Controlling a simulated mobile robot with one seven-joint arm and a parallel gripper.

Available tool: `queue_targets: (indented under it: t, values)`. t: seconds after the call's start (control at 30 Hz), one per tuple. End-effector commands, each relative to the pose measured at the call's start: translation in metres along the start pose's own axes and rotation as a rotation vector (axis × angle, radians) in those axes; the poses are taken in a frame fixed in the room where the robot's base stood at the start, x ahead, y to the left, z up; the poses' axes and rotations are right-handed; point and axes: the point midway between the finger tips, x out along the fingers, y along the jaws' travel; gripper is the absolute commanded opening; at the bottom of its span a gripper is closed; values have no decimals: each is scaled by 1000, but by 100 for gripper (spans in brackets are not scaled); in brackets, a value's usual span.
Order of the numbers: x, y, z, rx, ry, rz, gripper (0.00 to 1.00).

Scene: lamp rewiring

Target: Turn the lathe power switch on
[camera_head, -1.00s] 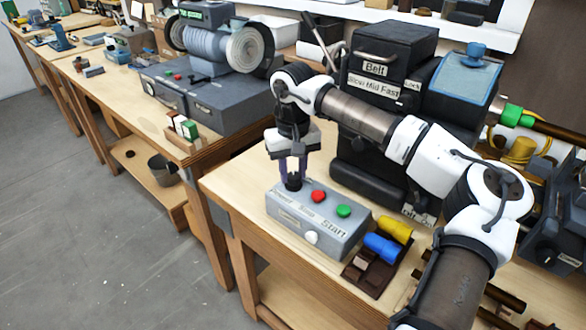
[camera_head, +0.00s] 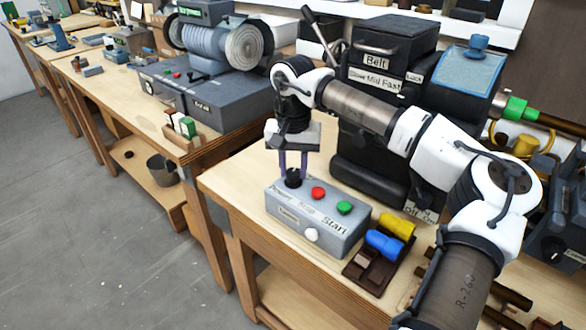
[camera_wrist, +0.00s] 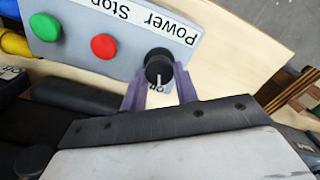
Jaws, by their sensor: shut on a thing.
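The grey control box (camera_head: 315,222) stands on the bench, with a label reading Power, Stop and Start. Its black power knob (camera_head: 293,178) is at the left end and also shows in the wrist view (camera_wrist: 158,66). My gripper (camera_head: 292,169) comes down from above, its purple fingers on either side of the knob, shut on it. In the wrist view a white pointer line on the knob faces my gripper, beside a small label too unclear to read surely. The red stop button (camera_head: 318,193) and green start button (camera_head: 344,208) are to the right.
A brown tray (camera_head: 362,277) with blue and yellow pieces is close right. The black lathe housing (camera_head: 384,142) stands behind, below my arm. The bench's front edge lies close to the box.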

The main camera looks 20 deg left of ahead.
Motion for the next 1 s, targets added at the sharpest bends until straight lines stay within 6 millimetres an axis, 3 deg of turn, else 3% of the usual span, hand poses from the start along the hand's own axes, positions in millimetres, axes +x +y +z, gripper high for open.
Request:
queue_targets:
  t: [1.0]
  values:
    - [0,3,1,929,3,-1,7]
